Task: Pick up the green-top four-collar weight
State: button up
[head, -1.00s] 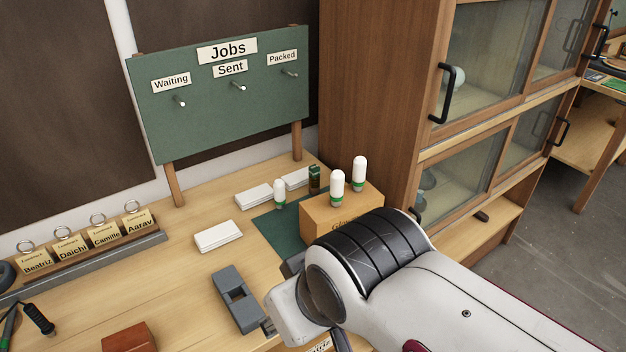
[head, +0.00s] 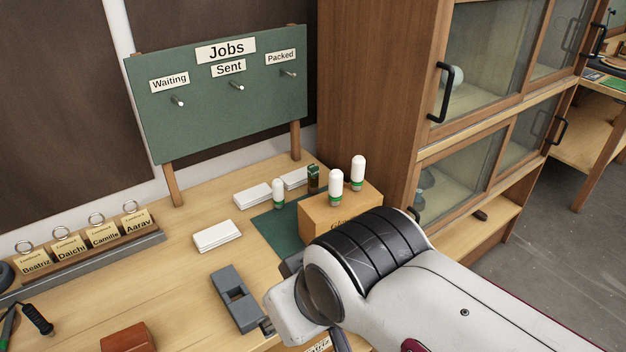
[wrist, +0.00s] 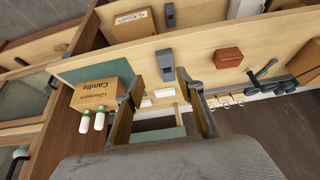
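I cannot make out a green-top four-collar weight in either view. A small dark green upright item (head: 313,179) stands behind the cardboard box in the head view, too small to tell what it is. My gripper (wrist: 160,82) is open and empty in the wrist view, its two fingers spread above the bench. In the head view my arm hides the gripper's fingers and part of the bench's right front.
White bulbs with green bases stand on the cardboard box (head: 315,218) and beside it (head: 278,193). White boxes (head: 217,236), a grey holder (head: 236,300), a brown block (head: 128,338) and a tag rack (head: 90,255) are on the bench. A cabinet (head: 375,100) stands right.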

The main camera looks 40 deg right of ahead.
jog(key=shift+w+r, duration=0.1)
jog(key=shift+w, duration=0.05)
jog(key=w+r+m+t, duration=0.1)
jog(key=w+r+t, duration=0.35)
jog(key=w, duration=1.15)
jog(key=w+r+m+t, duration=0.15)
jog(key=w+r, duration=0.65)
jog(key=w, duration=0.8)
jog(key=w+d+m+t+h, duration=0.2)
jog(key=w+d, duration=0.4)
jog(key=w, duration=0.4)
jog(key=w+d+f+m+g+h, duration=0.2)
jog(key=w+d+f+m+h, duration=0.2)
jog(key=d, duration=0.3)
jog(key=w+d+f+m+g+h, duration=0.1)
jog(key=w+d+f+m+h, duration=0.25)
jog(key=d, duration=0.35)
jog(key=s+d+f+m+g+h, duration=0.2)
jog(key=d+f+g, duration=0.1)
jog(key=f, duration=0.5)
jog(key=s+d+f+m+g+h, duration=0.2)
jog(key=s+d+f+m+g, duration=0.1)
jog(key=f+g, duration=0.3)
notch_tip(320, 180, down, 3)
jog(key=shift+s+d+r, duration=0.1)
jog(key=shift+s+d, duration=0.1)
jog(key=shift+d, duration=0.05)
